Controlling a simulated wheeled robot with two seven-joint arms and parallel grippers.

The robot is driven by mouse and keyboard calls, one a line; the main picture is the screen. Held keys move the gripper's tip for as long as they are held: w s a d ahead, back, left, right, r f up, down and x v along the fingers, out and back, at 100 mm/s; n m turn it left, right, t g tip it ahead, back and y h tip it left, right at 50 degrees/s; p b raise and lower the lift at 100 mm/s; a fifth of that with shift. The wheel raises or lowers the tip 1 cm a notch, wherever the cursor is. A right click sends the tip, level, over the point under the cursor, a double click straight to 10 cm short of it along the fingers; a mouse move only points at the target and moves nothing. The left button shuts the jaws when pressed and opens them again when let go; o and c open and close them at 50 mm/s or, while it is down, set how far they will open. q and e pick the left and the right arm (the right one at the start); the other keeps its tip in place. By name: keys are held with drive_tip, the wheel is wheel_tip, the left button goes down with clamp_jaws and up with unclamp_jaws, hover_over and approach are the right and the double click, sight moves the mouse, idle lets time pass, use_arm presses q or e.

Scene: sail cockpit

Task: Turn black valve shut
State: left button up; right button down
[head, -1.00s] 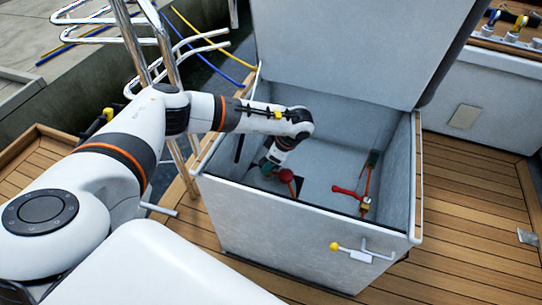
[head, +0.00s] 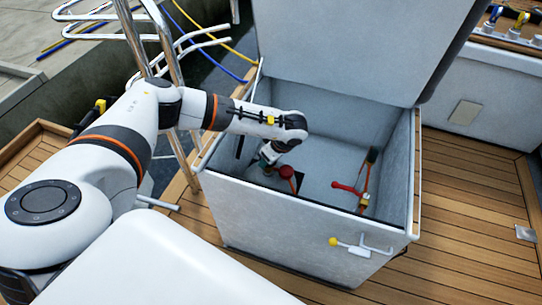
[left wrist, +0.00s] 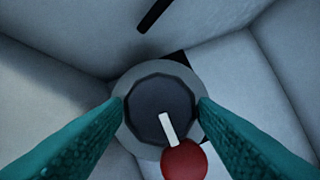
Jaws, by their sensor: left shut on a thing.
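The black valve (left wrist: 150,97) shows in the left wrist view as a dark, many-sided knob with a white pointer mark, set on a round grey base (left wrist: 135,78). My left gripper (left wrist: 158,108) has its two teal fingers shut on the knob, one on each side. In the head view my left gripper (head: 268,158) reaches down into the open white locker (head: 225,200) at its left inner side, and the knob itself is hidden there. A red round ball (left wrist: 184,160) sits just below the knob in the wrist view. My right gripper is in neither view.
A red-handled lever (head: 345,187) on an orange upright stands inside the locker at the right. The raised lid (head: 350,50) stands behind. A yellow-knobbed latch (head: 350,246) is on the front wall. Metal rails (head: 165,45) rise at the left.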

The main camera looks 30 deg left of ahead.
use_arm(q)
drive_tip(key=shift+w, duration=0.1)
drive_tip(key=o, duration=0.9)
drive_tip(key=shift+o, duration=0.2)
drive_tip(key=shift+d+r, duration=0.1)
drive_tip(key=shift+r, duration=0.15)
drive_tip(key=p+v, duration=0.2)
drive_tip(key=v, duration=0.9)
drive_tip(key=shift+r, duration=0.25)
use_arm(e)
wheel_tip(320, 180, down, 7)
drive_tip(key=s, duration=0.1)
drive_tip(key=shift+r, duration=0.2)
use_arm(q)
drive_tip(key=shift+d, duration=0.1)
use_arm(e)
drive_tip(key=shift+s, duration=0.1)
